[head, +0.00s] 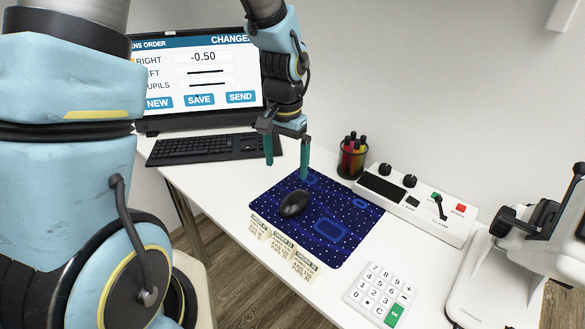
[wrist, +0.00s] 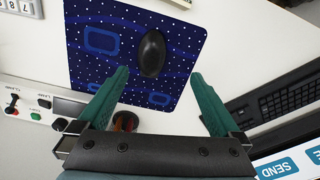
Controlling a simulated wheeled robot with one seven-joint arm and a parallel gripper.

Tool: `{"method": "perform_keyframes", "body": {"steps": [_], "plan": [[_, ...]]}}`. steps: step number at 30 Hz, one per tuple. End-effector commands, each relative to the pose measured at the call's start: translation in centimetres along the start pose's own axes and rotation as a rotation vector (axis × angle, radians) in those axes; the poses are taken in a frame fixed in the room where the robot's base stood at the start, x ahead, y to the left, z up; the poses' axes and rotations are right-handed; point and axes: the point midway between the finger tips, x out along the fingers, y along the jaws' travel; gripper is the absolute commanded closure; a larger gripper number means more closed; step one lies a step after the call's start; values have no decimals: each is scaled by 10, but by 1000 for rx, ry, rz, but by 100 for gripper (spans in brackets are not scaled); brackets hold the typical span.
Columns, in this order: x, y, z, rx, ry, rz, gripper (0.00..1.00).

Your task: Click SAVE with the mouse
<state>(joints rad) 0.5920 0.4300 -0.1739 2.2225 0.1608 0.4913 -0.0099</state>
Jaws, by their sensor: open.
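The black mouse (head: 294,203) lies on the dark blue dotted mouse pad (head: 345,254) on the white desk. The mouse also shows in the wrist view (wrist: 151,54), ahead of my fingertips. My gripper (head: 287,163) is open and empty, with its green fingers pointing down above the far end of the pad, apart from the mouse. In the wrist view its fingers (wrist: 159,72) spread on either side. The monitor (head: 205,72) shows an order page with RIGHT at -0.50 and a blue SAVE button (head: 199,100) between NEW and SEND. I see no cursor on the screen.
A keyboard (head: 203,148) lies before the monitor. A pen cup (head: 352,157) and a control box (head: 413,203) stand right of the pad. A keypad (head: 380,292) and paper cards (head: 282,247) lie near the front edge. A white device (head: 510,270) stands at the right.

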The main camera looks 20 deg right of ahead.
Motion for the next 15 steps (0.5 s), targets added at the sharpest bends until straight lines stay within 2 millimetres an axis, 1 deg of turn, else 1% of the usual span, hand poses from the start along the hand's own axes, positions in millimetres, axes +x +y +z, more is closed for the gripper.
{"method": "perform_keyframes", "body": {"steps": [1, 5, 15], "plan": [[9, 9, -4, 28, -5, 3, 0], [13, 19, -10, 58, -8, 4, 0], [13, 20, -10, 60, -8, 5, 0]]}}
